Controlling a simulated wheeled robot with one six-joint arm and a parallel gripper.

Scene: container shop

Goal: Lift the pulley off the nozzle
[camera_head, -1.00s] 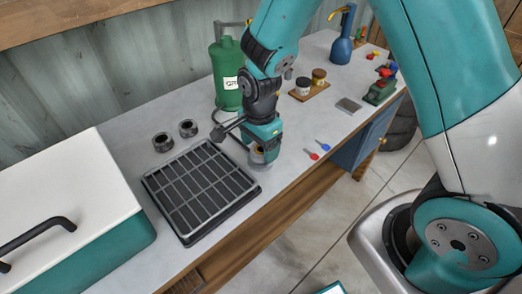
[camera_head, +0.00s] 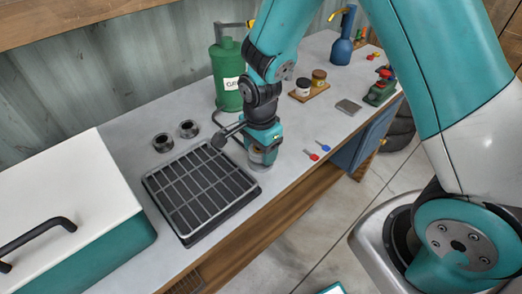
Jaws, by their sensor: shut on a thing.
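My gripper (camera_head: 263,156) points down at the bench, just right of the grid tray's right corner. It is shut on a small greyish round thing, mostly hidden by the jaws, which I take to be the pulley. I cannot make out the nozzle under or inside it, nor whether the two touch. Two dark rings, one on the left (camera_head: 162,142) and one on the right (camera_head: 188,129), lie on the bench behind the tray.
The black grid tray (camera_head: 200,190) lies left of my gripper. A green labelled canister (camera_head: 226,75) stands behind it. A white-lidded teal box (camera_head: 130,240) fills the left. Red and blue small pieces (camera_head: 318,150) lie to the right, near the bench's front edge.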

